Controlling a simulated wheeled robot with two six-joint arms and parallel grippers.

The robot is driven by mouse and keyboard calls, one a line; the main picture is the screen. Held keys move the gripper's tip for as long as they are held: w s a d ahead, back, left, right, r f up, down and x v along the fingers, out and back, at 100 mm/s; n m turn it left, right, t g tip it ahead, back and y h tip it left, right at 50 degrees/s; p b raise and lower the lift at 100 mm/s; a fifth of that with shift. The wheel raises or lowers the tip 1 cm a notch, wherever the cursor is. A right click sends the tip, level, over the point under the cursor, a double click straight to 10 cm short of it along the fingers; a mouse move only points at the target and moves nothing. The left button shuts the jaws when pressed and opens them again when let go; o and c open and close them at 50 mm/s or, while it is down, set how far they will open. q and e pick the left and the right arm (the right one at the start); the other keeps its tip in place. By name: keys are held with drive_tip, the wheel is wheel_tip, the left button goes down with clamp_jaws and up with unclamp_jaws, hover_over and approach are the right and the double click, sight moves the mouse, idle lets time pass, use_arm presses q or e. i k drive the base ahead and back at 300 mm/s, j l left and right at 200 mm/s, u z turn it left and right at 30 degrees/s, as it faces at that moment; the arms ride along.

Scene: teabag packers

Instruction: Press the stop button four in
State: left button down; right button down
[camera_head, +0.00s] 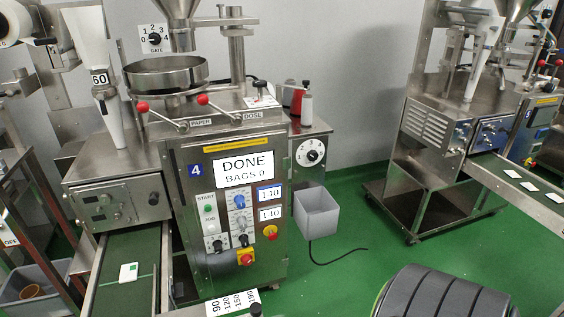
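The machine with the blue number 4 plate (195,170) stands left of centre. Its front panel (187,240) faces me. The display (243,170) reads "DONE" and "BAGS 0". A round yellow and red button (270,232) sits at the panel's right side. A red knob on a yellow square (246,257) sits below and left of it. I cannot read which is labelled stop. A green button (208,208) sits under the word "START" at the panel's left. Neither of my grippers shows.
A teabag (128,272) lies on the green belt (121,297) at the left. A grey bin (317,213) hangs at the machine's right side. Another machine (437,130) with a belt stands at the right. A dark ribbed rounded object (440,297) fills the bottom right. Green floor lies between.

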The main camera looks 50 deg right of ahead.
sight(273, 236)
drive_tip(key=k+l, duration=0.1)
drive_tip(key=l, duration=0.9)
drive_tip(key=k+l, duration=0.15)
drive_tip(key=l, duration=0.35)
drive_tip(key=l+u, duration=0.1)
drive_tip(key=l, duration=0.4)
drive_tip(key=k+l, duration=0.15)
drive_tip(key=l, duration=0.35)
